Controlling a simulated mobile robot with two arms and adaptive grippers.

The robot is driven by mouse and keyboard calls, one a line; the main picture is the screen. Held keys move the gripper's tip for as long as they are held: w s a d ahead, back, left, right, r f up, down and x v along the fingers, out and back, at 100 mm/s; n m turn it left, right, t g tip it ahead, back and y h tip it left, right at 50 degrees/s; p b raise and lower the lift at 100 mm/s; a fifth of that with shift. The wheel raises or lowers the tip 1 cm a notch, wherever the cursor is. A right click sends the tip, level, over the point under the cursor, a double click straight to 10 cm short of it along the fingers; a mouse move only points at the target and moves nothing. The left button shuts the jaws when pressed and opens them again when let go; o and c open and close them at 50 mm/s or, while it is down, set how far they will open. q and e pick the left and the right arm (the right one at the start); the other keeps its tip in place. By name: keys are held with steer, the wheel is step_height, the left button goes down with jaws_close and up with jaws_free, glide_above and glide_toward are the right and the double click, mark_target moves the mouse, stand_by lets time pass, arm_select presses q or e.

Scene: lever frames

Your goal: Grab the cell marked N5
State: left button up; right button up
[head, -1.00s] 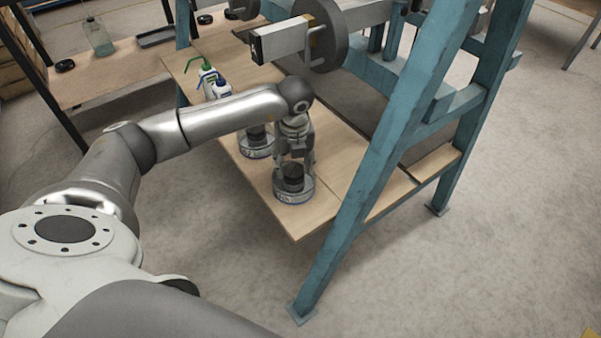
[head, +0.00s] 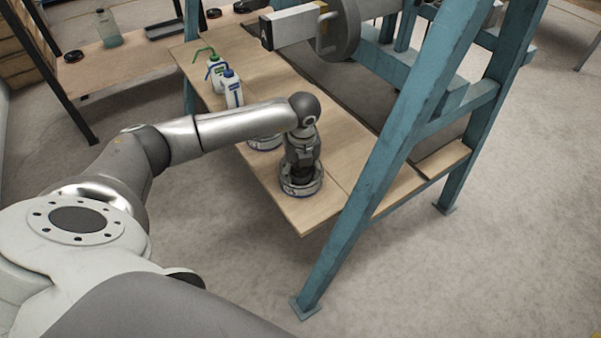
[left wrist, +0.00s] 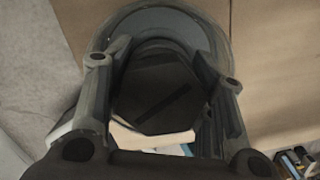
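A round, clear-walled cell (head: 301,188) with a dark top knob stands near the front corner of the wooden shelf. My left gripper (head: 302,170) points down over it, lowered around the knob. In the left wrist view the dark hexagonal knob (left wrist: 160,92) lies between my two fingers (left wrist: 163,75), and the cell's clear rim (left wrist: 172,18) shows beyond. The fingers stand apart on both sides, with no clear grip on the knob. A second similar cell (head: 264,144) is behind, partly hidden by my arm. I cannot read any mark on either cell. My right gripper is not in view.
Two wash bottles, one green-tipped (head: 215,74) and one blue-tipped (head: 232,90), stand farther back on the wooden shelf (head: 275,205). A teal frame leg (head: 375,180) rises close to the right of my gripper. A grey wheel mechanism (head: 338,28) is above.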

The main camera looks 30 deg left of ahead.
arm_select(q)
jaws_close()
steer(key=shift+w+r, duration=0.1)
steer(key=shift+r, duration=0.1)
